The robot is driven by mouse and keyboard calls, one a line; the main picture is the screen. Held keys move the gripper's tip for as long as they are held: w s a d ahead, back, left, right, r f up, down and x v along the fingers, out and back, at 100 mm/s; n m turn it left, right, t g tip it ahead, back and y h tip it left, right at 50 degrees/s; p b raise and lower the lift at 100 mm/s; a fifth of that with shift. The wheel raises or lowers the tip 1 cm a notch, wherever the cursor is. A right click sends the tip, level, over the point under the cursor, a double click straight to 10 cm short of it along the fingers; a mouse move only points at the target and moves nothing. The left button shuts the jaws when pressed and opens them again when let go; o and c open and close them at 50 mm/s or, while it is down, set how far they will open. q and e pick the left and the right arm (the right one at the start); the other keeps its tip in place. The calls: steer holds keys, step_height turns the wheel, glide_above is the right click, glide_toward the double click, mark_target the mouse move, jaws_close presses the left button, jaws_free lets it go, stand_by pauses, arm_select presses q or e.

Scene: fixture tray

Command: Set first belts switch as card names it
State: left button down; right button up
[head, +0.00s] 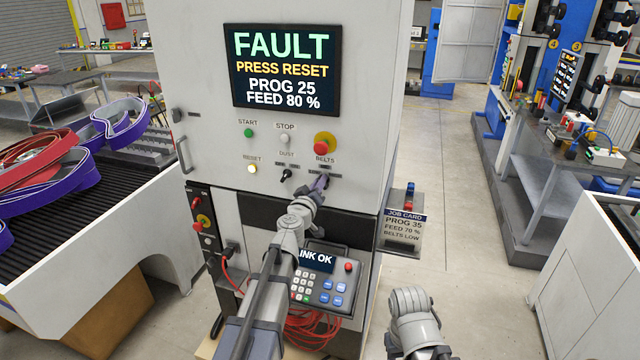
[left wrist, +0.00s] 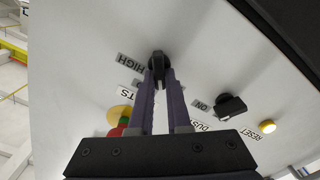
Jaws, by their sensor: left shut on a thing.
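The belts switch (left wrist: 158,60) is a dark knob on the white machine front, below the BELTS lettering. My left gripper (head: 320,182) is shut on it; the left wrist view shows both fingers (left wrist: 160,85) against the knob. In the head view the gripper mostly hides the switch. A HIGH label (left wrist: 130,63) is beside the knob; I cannot tell exactly which way the knob points. The job card (head: 403,232) reads PROG 35, FEED 70 %, BELTS LOW. My right arm shows at the lower right, but its gripper fingers are out of view.
The screen (head: 285,69) reads FAULT, PRESS RESET, PROG 25, FEED 80 %. Close by are the dust switch (head: 286,175), the lit yellow reset button (head: 252,169) and a red-on-yellow button (head: 323,144). A keypad pendant (head: 322,283) hangs below my left arm.

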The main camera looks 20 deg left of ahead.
arm_select(q)
steer(key=shift+a+n, duration=0.1)
steer(key=shift+n, duration=0.7)
steer(key=c, duration=0.9)
jaws_free()
steer(key=shift+o, duration=0.2)
steer(key=shift+s, duration=0.1)
steer(key=s, duration=0.7)
steer(key=shift+s+a, duration=0.15)
steer(key=shift+s, duration=0.15)
